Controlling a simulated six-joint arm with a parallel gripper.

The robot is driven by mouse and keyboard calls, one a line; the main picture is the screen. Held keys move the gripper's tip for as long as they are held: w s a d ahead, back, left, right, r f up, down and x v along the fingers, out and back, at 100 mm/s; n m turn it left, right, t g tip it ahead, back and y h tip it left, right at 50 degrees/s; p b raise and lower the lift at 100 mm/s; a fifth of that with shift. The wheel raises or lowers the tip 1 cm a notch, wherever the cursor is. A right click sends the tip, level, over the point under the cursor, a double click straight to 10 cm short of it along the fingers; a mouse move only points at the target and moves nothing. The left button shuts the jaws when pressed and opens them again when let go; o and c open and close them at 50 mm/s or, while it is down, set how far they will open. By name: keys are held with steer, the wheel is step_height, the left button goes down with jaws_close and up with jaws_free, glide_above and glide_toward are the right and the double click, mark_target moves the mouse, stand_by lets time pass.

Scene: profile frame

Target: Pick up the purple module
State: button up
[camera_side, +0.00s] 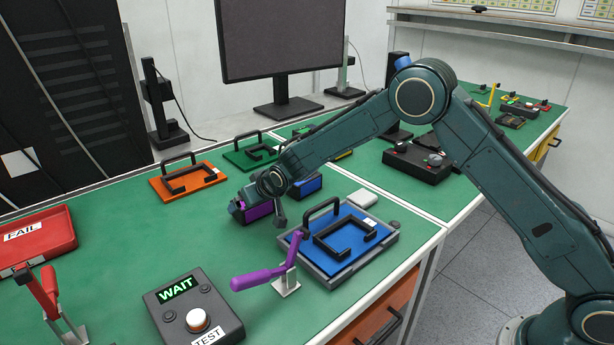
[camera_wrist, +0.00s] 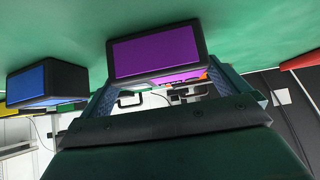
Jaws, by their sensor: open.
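The purple module (camera_side: 258,211) is a dark block with purple faces, on the green bench at mid-picture in the side view. In the wrist view the purple module (camera_wrist: 157,52) sits upper centre, its purple face towards the camera. My gripper (camera_side: 257,206) is low over the bench at the module, partly hiding it. In the wrist view my gripper (camera_wrist: 162,80) is open, with one finger on each side of the module's near end. I cannot tell whether either finger touches it.
A blue module (camera_side: 307,187) stands close to the right; it also shows in the wrist view (camera_wrist: 45,83). A blue fixture with a black handle (camera_side: 338,240) and a purple toggle clamp (camera_side: 266,276) lie nearer the front. Orange (camera_side: 188,181) and green (camera_side: 250,152) frames stand behind.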

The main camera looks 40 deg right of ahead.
steer(key=shift+x, duration=1.65)
steer(key=c, duration=0.8)
steer(key=shift+r, duration=0.15)
step_height(320, 180, up, 20)
steer(key=shift+f, duration=0.1)
